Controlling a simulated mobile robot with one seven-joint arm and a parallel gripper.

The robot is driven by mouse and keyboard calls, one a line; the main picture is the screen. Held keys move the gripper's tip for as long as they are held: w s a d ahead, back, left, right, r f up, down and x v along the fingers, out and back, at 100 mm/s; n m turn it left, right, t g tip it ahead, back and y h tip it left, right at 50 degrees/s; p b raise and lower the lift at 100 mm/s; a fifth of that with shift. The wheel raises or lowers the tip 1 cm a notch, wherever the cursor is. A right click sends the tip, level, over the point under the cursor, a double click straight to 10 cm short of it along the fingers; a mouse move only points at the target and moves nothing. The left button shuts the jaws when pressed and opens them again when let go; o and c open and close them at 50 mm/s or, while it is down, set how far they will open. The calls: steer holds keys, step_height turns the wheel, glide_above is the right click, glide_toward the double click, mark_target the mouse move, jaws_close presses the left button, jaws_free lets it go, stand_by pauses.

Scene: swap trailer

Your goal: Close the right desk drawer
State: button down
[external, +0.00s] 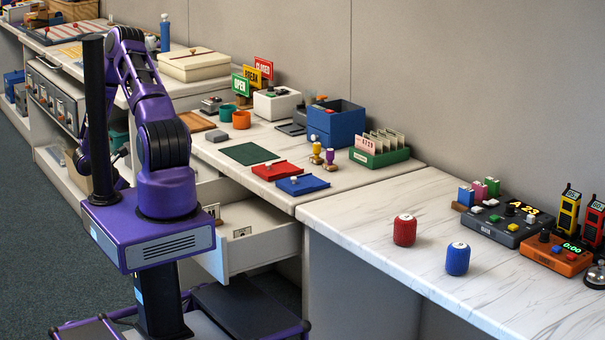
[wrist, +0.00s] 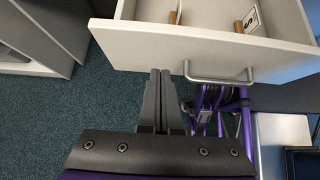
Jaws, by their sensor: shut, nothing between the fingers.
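The white desk drawer (external: 262,250) stands pulled open under the marble-topped desk in the external view. In the wrist view its front panel (wrist: 135,45) crosses the top of the picture, with a grey bar handle (wrist: 218,80). Small cards on wooden holders (wrist: 250,20) lie inside. My gripper (wrist: 160,73) is shut and empty. Its fingertips are just by the lower edge of the drawer front, left of the handle; I cannot tell if they touch it. In the external view my arm hides the gripper.
The desk top (external: 225,135) holds red (external: 275,170) and blue (external: 302,185) trays, a blue box (external: 335,122) and a green card rack (external: 380,150). Red (external: 404,230) and blue (external: 456,258) cylinders stand on the right counter (external: 360,215). Dark carpet (wrist: 50,125) is clear at left.

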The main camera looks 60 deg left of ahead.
steer(key=shift+w+f, duration=0.2)
steer(key=shift+w, duration=2.1)
steer(key=shift+w, duration=0.1)
steer(key=w+b, duration=0.3)
steer(key=w, duration=1.6)
steer(key=shift+w, duration=0.25)
